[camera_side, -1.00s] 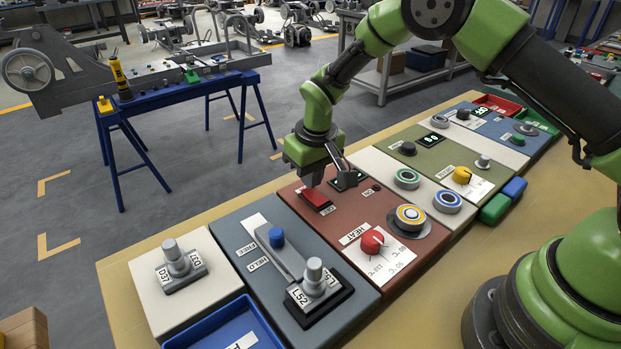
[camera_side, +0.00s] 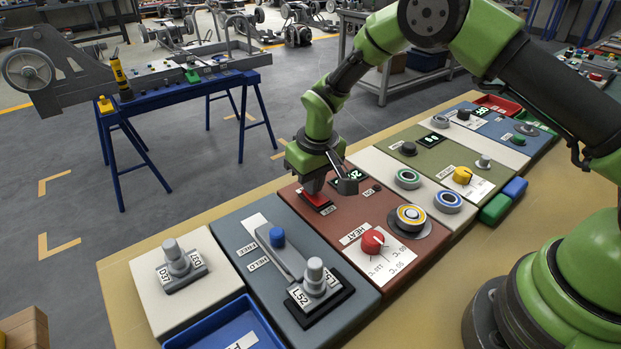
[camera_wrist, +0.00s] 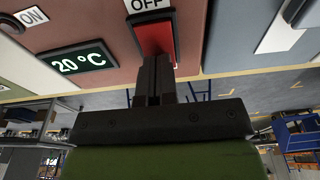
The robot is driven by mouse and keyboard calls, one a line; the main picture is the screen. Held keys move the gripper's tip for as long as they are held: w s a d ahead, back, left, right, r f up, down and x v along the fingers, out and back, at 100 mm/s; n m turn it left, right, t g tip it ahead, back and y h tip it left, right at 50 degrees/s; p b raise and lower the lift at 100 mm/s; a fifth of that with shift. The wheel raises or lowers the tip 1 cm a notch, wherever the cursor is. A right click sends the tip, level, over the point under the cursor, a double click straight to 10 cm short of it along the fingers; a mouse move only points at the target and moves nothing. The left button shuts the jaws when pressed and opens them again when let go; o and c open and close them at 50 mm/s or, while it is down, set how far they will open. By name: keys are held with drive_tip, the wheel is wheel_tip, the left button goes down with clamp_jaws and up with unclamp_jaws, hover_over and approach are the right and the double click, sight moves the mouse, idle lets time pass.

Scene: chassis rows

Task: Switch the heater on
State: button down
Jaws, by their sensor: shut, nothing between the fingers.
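The heater's red rocker switch (camera_side: 318,198) is set in the reddish-brown panel (camera_side: 338,222). In the wrist view the switch (camera_wrist: 154,34) has an OFF label at its far end. My gripper (camera_side: 313,190) is shut and empty, pointing down at the switch. In the wrist view its fingertips (camera_wrist: 154,62) cover the switch end opposite the OFF label; I cannot tell whether they touch or press it. The display (camera_wrist: 82,60) reads 20 °C. A red HEAT dial (camera_side: 372,242) is on the same panel.
To the left is a blue-grey panel with a lever (camera_side: 280,250) and a grey-knobbed part (camera_side: 314,276). To the right are ringed parts (camera_side: 407,178) and a green panel with a yellow dial (camera_side: 462,175).

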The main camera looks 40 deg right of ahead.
drive_tip(key=shift+s+r, duration=0.25)
drive_tip(key=shift+s, duration=0.25)
wheel_tip(320, 180, up, 14)
drive_tip(key=s, duration=0.2)
idle(0.4)
drive_tip(key=shift+w+a+f, duration=0.15)
drive_tip(key=shift+w+f, duration=0.05)
drive_tip(key=shift+w, duration=0.55)
approach(322, 201)
drive_tip(key=w+f, duration=0.4)
drive_tip(key=f, duration=0.1)
drive_tip(key=shift+w+f, duration=0.2)
drive_tip(key=shift+w, duration=0.05)
drive_tip(key=shift+w+a+f, duration=0.1)
drive_tip(key=shift+w+f, duration=0.05)
drive_tip(key=shift+f, duration=0.65)
